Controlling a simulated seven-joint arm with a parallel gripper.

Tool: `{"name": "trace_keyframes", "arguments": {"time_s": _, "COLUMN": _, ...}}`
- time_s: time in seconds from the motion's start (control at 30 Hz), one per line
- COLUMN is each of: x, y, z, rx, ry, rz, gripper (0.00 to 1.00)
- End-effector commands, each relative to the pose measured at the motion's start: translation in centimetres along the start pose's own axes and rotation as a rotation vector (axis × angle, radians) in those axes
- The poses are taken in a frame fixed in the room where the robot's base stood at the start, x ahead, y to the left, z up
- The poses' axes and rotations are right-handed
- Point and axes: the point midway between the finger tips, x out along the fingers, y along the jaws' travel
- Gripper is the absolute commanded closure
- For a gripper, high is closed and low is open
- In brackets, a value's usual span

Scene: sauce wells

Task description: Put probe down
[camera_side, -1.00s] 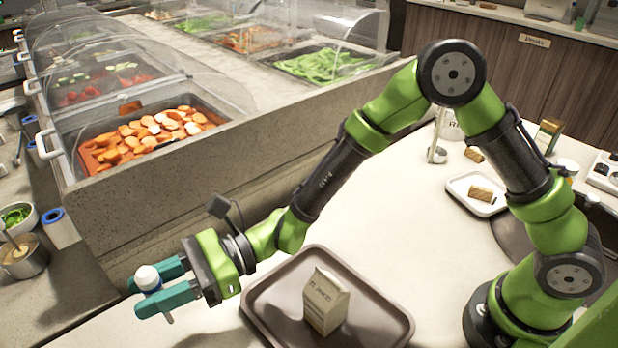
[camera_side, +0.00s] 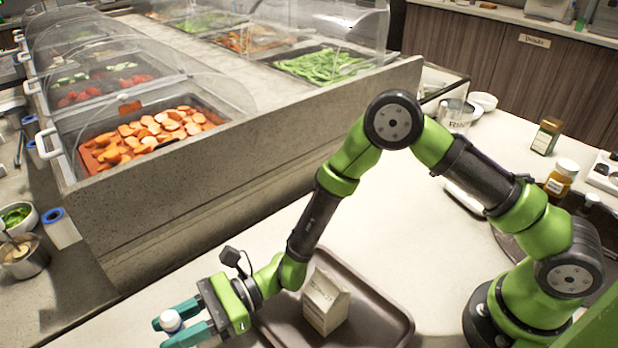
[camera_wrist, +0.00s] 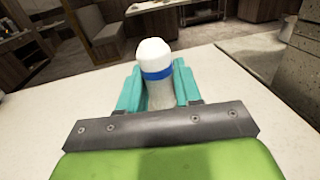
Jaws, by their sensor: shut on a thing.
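My gripper (camera_side: 186,326) is low at the front left in the side view, left of the brown tray. Its teal fingers are shut on the probe (camera_side: 171,320), whose white rounded top shows between them. In the wrist view my gripper (camera_wrist: 160,92) holds the probe (camera_wrist: 154,56), with its white cap, blue band and pale grey body; it looks roughly upright. The probe's lower end is hidden, and I cannot tell whether it touches the counter.
A brown tray (camera_side: 386,303) with a beige carton (camera_side: 325,303) sits close to the right of my gripper. The stone wall of the food bar (camera_side: 200,185) rises behind. Orange slices (camera_side: 150,135) lie in its nearest well. Pale counter (camera_wrist: 60,125) is clear around the gripper in the wrist view.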

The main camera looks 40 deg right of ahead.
Motion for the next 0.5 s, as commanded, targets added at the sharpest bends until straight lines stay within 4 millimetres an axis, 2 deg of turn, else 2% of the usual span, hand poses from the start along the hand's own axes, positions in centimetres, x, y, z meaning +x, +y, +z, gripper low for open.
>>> {"name": "trace_keyframes", "arguments": {"time_s": 0.17, "x": 0.00, "y": 0.00, "z": -0.34, "rx": 0.001, "ry": 0.000, "rz": 0.000, "gripper": 0.97}}
{"name": "trace_keyframes", "arguments": {"time_s": 0.2, "x": 0.00, "y": 0.01, "z": -0.33, "rx": 0.001, "ry": 0.000, "rz": 0.000, "gripper": 0.62}}
{"name": "trace_keyframes", "arguments": {"time_s": 0.33, "x": 0.00, "y": 0.00, "z": -0.30, "rx": 0.000, "ry": 0.001, "rz": 0.000, "gripper": 0.42}}
{"name": "trace_keyframes", "arguments": {"time_s": 0.5, "x": 0.00, "y": 0.00, "z": -0.29, "rx": 0.001, "ry": 0.001, "rz": 0.000, "gripper": 0.41}}
